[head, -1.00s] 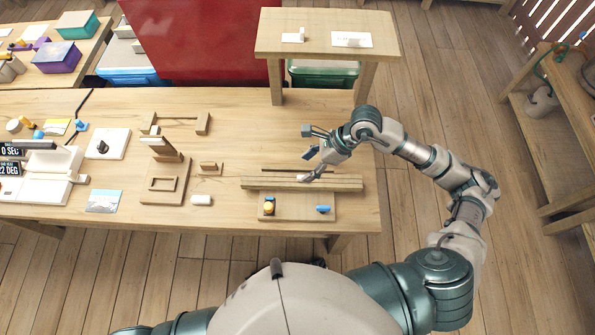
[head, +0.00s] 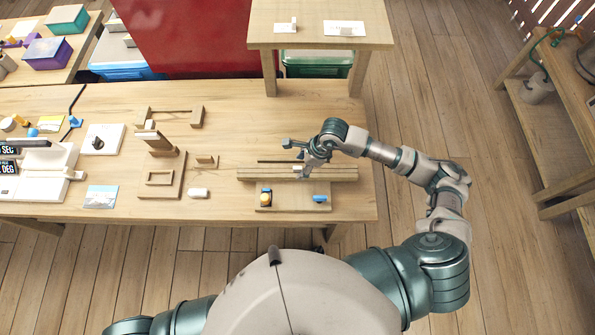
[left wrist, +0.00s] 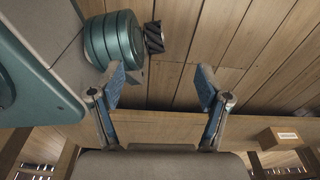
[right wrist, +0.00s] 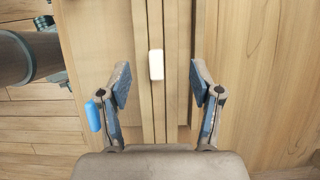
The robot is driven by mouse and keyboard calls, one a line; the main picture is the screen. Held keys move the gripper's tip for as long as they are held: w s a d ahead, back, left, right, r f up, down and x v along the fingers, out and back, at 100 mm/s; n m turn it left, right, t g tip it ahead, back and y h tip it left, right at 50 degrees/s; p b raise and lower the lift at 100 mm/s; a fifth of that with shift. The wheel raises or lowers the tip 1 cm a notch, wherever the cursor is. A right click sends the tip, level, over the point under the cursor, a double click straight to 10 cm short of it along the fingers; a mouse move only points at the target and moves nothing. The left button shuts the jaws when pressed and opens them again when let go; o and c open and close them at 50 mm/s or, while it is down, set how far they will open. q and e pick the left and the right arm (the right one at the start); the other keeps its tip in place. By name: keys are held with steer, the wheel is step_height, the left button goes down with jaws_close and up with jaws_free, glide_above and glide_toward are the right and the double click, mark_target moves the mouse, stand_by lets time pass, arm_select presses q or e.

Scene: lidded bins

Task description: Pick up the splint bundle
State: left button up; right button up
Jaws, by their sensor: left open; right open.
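Long parallel wooden strips (head: 335,174), which seem to be the splint bundle, lie across the right part of the workbench. In the right wrist view the strips (right wrist: 146,35) run up the picture between my fingers, with a small white piece (right wrist: 156,64) on them. My right gripper (head: 296,158) is open over the strips, its fingers (right wrist: 158,82) on either side of them; contact cannot be told. My left gripper (left wrist: 160,85) is open and empty over the wooden floor, and is not in the head view.
A wooden board (head: 292,205) with a yellow-and-black item and a blue piece (head: 320,199) lies in front of the strips. A small raised shelf (head: 320,35) stands behind. Wooden fixtures (head: 163,178) and a white roll (head: 197,193) are to the left.

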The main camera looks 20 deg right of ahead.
mark_target(298, 167)
steer(key=x, duration=0.3)
steer(key=shift+a+f, duration=0.25)
steer(key=shift+a, duration=0.15)
arm_select(q)
steer(key=shift+s+a+f, duration=0.2)
steer(key=shift+s+a, duration=0.05)
steer(key=shift+s, duration=0.5)
arm_select(e)
steer(key=shift+a+f, duration=0.15)
steer(key=shift+a, duration=0.15)
steer(key=c, duration=1)
arm_select(q)
steer(key=shift+d, duration=0.15)
arm_select(e)
steer(key=shift+d, duration=0.15)
steer(key=shift+c, duration=0.8)
